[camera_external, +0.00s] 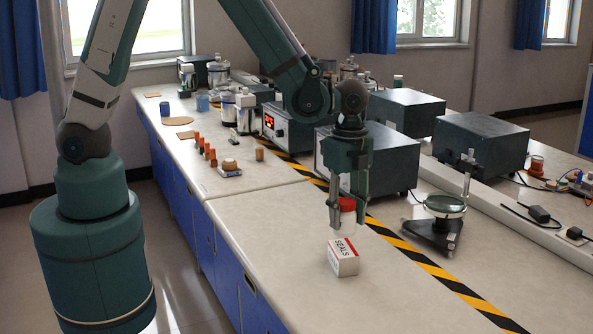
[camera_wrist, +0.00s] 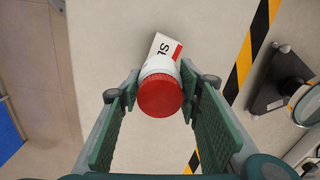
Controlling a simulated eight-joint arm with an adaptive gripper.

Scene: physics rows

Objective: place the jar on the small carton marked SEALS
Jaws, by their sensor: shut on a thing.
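The jar (camera_external: 347,218) is white with a red lid, and it is upright between the fingers of my gripper (camera_external: 347,212). In the wrist view the red lid of the jar (camera_wrist: 160,95) shows between the two green finger pads of my gripper (camera_wrist: 158,98). My gripper is shut on the jar. The small white carton marked SEALS (camera_external: 343,258), with a red stripe, lies on the bench directly below the jar in the external view. In the wrist view the carton (camera_wrist: 163,46) is partly hidden by the jar.
A black stand with a round plate (camera_external: 436,225) is to the right of the carton. Yellow and black tape (camera_external: 440,272) runs along the bench. Dark grey instrument boxes (camera_external: 480,140) stand behind. The bench (camera_external: 270,240) left of the carton is clear.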

